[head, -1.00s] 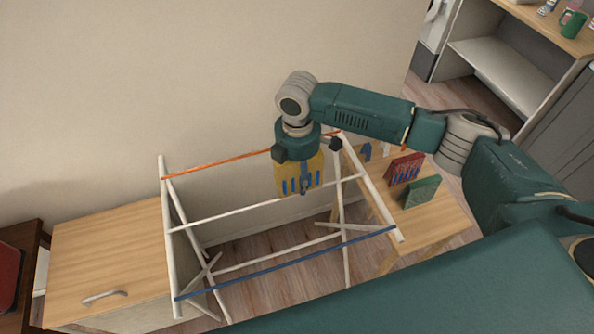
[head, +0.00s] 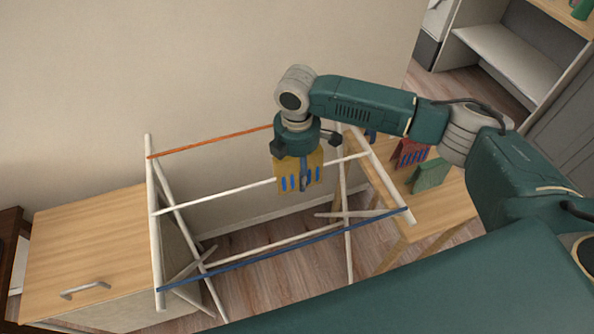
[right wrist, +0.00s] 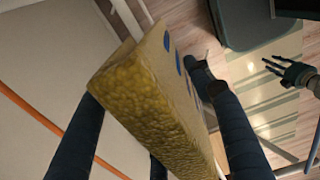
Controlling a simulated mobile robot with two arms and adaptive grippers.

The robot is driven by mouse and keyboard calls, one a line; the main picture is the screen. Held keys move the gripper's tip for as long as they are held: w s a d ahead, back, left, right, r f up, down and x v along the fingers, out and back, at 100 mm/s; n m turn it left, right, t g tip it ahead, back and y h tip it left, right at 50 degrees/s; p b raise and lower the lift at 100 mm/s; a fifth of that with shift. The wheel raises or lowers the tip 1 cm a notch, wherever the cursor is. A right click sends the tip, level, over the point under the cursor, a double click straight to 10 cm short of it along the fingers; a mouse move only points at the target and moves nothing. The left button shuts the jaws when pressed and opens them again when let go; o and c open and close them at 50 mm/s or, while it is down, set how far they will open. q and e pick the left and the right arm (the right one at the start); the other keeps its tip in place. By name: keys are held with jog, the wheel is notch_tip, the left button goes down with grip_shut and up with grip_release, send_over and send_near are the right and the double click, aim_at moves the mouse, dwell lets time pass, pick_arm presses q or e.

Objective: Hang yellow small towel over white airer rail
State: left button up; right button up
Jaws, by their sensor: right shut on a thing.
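The yellow small towel (head: 288,173), with blue marks, hangs folded from my right gripper (head: 304,184), which is shut on it. In the right wrist view the towel (right wrist: 150,105) fills the middle between the dark fingers. The airer's white rail (head: 215,201) runs across the middle of the frame, and the towel overlaps its line in the head view. I cannot tell whether they touch. My left gripper (right wrist: 290,74) shows at the right of the right wrist view, with its fingers spread and empty. It is out of the head view.
The airer also has an orange rail (head: 210,142) at the back and a blue rail (head: 285,249) at the front. A wooden cabinet (head: 90,245) stands left of it. A small wooden table (head: 440,205) with red and green things stands right, close to the airer's end.

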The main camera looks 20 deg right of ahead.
jog(key=shift+f+b, duration=0.4)
jog(key=shift+f, duration=0.5)
jog(key=shift+f+b, duration=0.7)
jog(key=shift+f, duration=1.5)
jog(key=o, duration=1.2)
jog(key=shift+o, duration=0.2)
jog(key=shift+r, duration=0.1)
notch_tip(320, 180, up, 12)
jog(key=shift+f, duration=0.1)
